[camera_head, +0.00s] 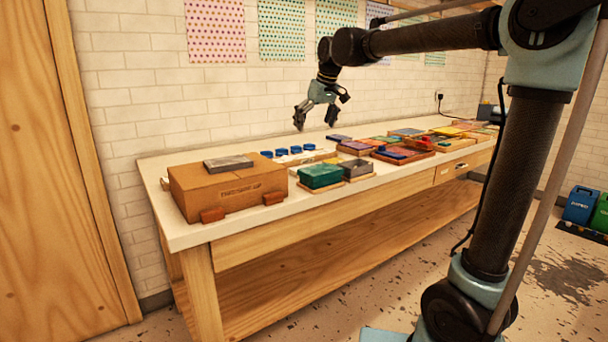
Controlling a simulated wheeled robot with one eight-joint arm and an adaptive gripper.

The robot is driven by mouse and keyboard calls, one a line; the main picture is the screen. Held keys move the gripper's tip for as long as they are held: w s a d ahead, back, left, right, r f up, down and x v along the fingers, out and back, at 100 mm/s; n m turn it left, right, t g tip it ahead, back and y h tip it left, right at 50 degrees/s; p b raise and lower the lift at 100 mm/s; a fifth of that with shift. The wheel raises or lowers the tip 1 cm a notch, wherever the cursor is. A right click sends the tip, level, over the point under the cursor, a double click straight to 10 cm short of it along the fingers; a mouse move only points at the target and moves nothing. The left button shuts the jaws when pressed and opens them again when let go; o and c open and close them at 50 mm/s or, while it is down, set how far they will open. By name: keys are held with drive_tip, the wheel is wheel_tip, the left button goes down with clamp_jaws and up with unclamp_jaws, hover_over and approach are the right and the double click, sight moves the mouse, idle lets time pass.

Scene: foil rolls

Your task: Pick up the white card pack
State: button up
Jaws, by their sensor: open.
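My gripper (315,120) hangs in the air above the back part of the workbench, with its fingers spread apart and nothing between them. It is in front of the white brick wall, above the row of small blue pieces. I cannot pick out a white card pack with certainty. Many flat packs on the bench are small in this view, and some overlap each other.
The white workbench top (190,236) holds a cardboard box (230,190) with a grey slab (228,163) on it. A green box (320,176) and a grey box (356,169) stand near the front edge. Several coloured flat packs crowd the right half.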

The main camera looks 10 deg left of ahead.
approach(304, 166)
drive_tip(key=f, duration=0.1)
drive_tip(key=s+a+f, duration=0.1)
drive_tip(key=f, duration=0.1)
drive_tip(key=shift+a, duration=0.15)
drive_tip(key=shift+s+d+x, duration=0.1)
drive_tip(key=shift+s+x, duration=0.05)
drive_tip(key=shift+x, duration=1.2)
drive_tip(key=shift+s+d+x, duration=0.15)
drive_tip(key=shift+x, duration=1.2)
drive_tip(key=shift+f, duration=0.15)
drive_tip(key=shift+c, duration=0.3)
drive_tip(key=c, duration=1.2)
wheel_tip(304, 166, up, 10)
drive_tip(key=shift+r, duration=0.1)
